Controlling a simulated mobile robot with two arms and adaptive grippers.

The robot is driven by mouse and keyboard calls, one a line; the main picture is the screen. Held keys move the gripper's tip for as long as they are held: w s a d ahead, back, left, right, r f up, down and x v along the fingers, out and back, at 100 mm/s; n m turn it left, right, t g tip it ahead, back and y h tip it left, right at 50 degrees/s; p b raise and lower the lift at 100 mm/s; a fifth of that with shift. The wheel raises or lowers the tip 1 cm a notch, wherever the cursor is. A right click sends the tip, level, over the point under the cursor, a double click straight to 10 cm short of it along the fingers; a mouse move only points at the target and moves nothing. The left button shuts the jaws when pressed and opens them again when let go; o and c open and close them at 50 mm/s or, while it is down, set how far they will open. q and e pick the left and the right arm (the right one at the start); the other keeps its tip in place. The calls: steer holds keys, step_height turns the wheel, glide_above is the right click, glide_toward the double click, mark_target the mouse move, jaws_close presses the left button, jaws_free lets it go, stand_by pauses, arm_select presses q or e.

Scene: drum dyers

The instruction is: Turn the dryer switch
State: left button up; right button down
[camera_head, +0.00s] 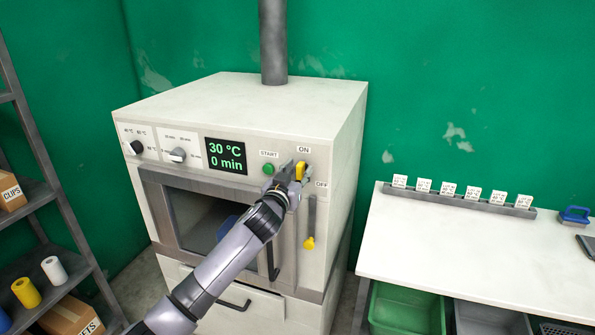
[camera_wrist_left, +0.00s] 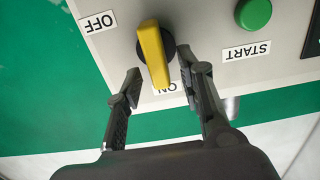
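The yellow dryer switch (camera_head: 300,171) is on the right of the dryer's front panel, between the ON and OFF labels. In the left wrist view the switch (camera_wrist_left: 153,55) is a yellow bar on a dark round base, with its near end beside the ON label. My left gripper (camera_head: 286,180) is in front of the switch. In the left wrist view the left gripper (camera_wrist_left: 162,82) is open, with one finger on each side of the bar. A gap shows on the OFF side; whether the other finger touches is unclear. My right gripper is not in view.
The green START button (camera_head: 268,170) is close beside the left gripper. The display (camera_head: 226,156) reads 30 °C and 0 min. A white table (camera_head: 450,245) stands right, a shelf (camera_head: 70,262) left.

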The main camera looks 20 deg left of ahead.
arm_select(q)
steer(key=shift+c, duration=0.4)
jaws_close()
